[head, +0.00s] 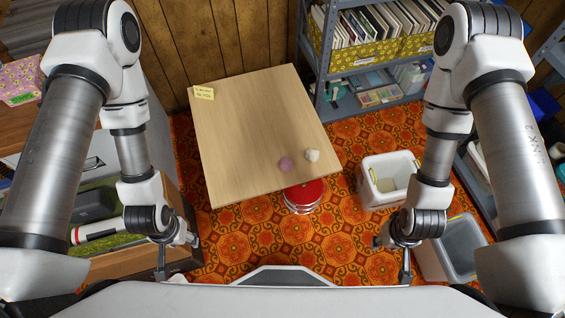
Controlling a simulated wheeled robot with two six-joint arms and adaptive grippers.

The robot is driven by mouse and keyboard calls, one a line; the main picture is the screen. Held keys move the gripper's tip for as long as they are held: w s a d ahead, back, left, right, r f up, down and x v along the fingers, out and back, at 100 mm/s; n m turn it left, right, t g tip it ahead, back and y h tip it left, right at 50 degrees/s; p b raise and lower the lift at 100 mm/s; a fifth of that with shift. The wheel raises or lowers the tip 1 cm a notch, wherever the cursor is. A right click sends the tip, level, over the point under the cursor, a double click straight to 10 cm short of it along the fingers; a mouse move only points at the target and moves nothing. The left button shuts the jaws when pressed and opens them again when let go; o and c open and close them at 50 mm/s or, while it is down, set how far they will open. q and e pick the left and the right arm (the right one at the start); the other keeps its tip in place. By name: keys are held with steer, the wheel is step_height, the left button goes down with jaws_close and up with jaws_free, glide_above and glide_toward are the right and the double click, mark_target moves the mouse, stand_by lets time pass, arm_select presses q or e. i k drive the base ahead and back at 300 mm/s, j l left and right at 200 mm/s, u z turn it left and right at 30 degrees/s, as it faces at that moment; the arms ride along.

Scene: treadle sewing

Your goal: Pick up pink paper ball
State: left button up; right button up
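The pink paper ball (287,165) lies on the wooden table (245,125), near its front right part. A white paper ball (312,155) lies just to its right, with a small gap or touching; I cannot tell which. My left gripper (176,272) hangs low at the left, in front of the table and well apart from the ball. My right gripper (392,270) hangs low at the right, also far from the ball. Both grippers are small and partly cut off by my body, and their finger opening is not clear. Neither shows anything held.
A yellow note (203,93) lies on the table's far left corner. A red stool (304,193) stands under the front edge. A white bin (370,185) and a grey bin (462,245) stand at the right. A shelf (375,100) stands behind. The table's middle is clear.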

mark_target(285, 164)
steer(key=i+l+u, duration=0.15)
steer(key=l+u, duration=0.2)
steer(key=l, duration=0.55)
steer(key=i+l+u, duration=0.1)
steer(key=l+u, duration=0.25)
steer(key=l, duration=0.55)
